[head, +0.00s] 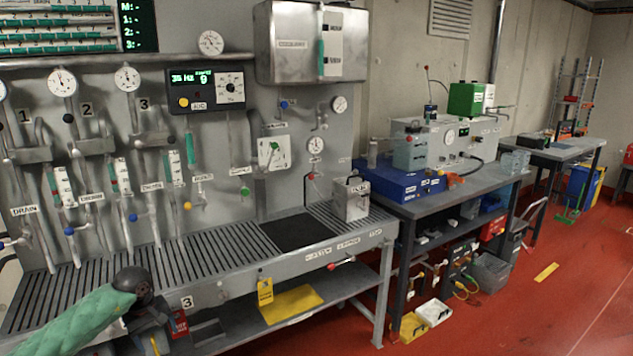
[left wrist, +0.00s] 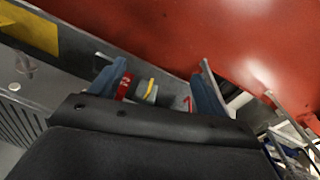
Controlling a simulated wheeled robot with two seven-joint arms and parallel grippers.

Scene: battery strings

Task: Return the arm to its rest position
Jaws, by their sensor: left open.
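My left arm comes in at the lower left of the head view in a green sleeve. Its dark left gripper (head: 158,324) is low at the front of the grated bench, partly cut off by the frame edge. In the left wrist view the two blue-grey fingers of the left gripper (left wrist: 155,78) stand wide apart, with nothing clearly held. A red object with white marks (left wrist: 124,86) and a yellow strip (left wrist: 151,86) show between them; I cannot tell how far beyond the fingers they are. My right gripper is in neither view.
The grated bench (head: 200,262) runs along a panel of gauges and valves. A yellow sheet (head: 291,304) lies on its lower shelf, and a yellow tag (head: 265,291) hangs at its front. A second table (head: 462,192) with equipment stands to the right. Open red floor (head: 480,320) lies at the right.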

